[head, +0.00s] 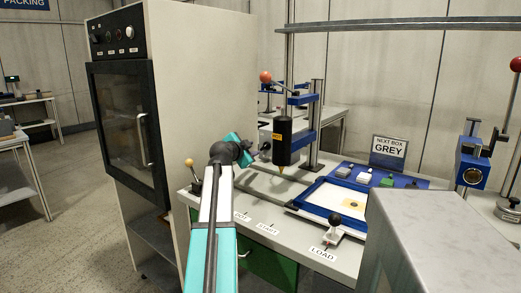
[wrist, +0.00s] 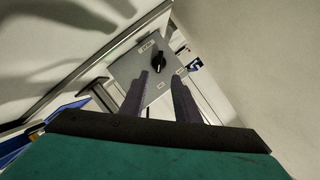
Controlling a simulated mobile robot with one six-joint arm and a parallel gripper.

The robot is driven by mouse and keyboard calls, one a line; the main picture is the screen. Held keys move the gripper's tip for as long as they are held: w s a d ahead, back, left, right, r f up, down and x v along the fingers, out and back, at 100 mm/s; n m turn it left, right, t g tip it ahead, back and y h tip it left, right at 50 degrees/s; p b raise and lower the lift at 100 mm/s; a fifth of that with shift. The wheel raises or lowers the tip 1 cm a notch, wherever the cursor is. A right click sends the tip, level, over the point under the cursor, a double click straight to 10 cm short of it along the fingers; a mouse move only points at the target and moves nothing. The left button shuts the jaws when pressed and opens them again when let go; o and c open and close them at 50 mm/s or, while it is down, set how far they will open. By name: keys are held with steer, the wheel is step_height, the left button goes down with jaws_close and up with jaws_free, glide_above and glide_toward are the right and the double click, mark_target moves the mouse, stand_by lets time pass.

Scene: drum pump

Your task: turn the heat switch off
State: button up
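A grey switch box (wrist: 128,68) with a black rotary knob (wrist: 159,62) and small white labels shows in the wrist view. I see no contact with the knob. In the head view my gripper (head: 264,151) is partly hidden beside the black heater cylinder (head: 283,142) of the press, and the switch box cannot be made out there.
The press post (head: 317,125) stands behind the cylinder. A blue-edged tray (head: 327,197) and a black-knobbed LOAD lever (head: 333,224) are on the bench. A tall oven cabinet (head: 205,85) stands to the left. A NEXT BOX GREY sign (head: 389,148) is at the back.

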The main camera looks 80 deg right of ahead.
mark_target(263, 147)
steer(key=shift+b+x, duration=0.4)
steer(key=shift+x, duration=5.3)
